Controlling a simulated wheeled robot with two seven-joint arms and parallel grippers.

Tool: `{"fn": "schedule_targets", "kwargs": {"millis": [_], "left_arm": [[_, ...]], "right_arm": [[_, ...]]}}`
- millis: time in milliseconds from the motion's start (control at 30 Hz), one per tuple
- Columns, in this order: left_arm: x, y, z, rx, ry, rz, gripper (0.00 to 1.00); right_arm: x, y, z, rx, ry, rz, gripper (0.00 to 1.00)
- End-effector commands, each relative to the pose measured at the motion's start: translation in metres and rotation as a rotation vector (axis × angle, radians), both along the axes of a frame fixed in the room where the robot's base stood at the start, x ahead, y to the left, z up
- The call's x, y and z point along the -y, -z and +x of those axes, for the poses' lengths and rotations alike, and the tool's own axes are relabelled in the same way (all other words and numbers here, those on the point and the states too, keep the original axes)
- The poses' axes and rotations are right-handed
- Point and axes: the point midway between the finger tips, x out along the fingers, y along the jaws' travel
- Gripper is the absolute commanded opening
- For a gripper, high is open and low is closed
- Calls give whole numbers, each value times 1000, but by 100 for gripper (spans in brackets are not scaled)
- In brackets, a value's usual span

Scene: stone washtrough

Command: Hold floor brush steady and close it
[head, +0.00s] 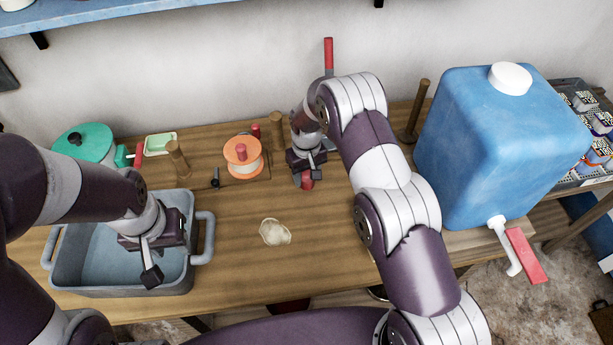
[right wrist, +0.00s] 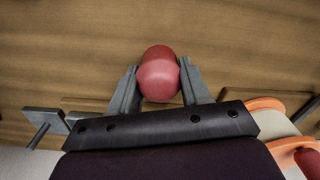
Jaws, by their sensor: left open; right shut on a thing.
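My right gripper (head: 306,172) is over the back middle of the wooden table, shut on a red knob (head: 307,184). In the right wrist view the rounded red knob (right wrist: 158,78) sits between the two grey fingers; what it belongs to is hidden. A red-tipped grey handle (head: 328,56) rises behind the right arm against the wall. I cannot tell whether it or the red knob is part of the floor brush; no brush head shows. My left gripper (head: 146,262) is open over the grey tub (head: 203,240), with nothing seen between its fingers.
A blue water tank (head: 490,150) with a red-handled tap (head: 524,255) stands right. An orange-rimmed spool (head: 243,152), wooden posts (head: 178,158) and a green pot (head: 88,143) stand along the back. A pale round piece (head: 275,232) lies on the otherwise clear front middle.

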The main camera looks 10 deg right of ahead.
Motion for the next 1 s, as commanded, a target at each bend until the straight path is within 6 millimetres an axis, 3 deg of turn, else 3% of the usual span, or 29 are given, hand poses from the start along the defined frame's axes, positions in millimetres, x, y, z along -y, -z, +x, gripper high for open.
{"fn": "schedule_targets", "kwargs": {"millis": [200, 633, 800, 1000], "left_arm": [[0, 11, 0, 0, 0, 0, 43], [0, 24, 0, 0, 0, 0, 43], [0, 25, 0, 0, 0, 0, 43], [0, 26, 0, 0, 0, 0, 43]], "right_arm": [[0, -34, 1, 6, 0, 1, 17], [-2, -87, -94, 2, -1, 1, 17], [-2, -99, -111, 2, -1, 1, 17], [-2, -102, -117, 1, 0, 0, 17]]}}
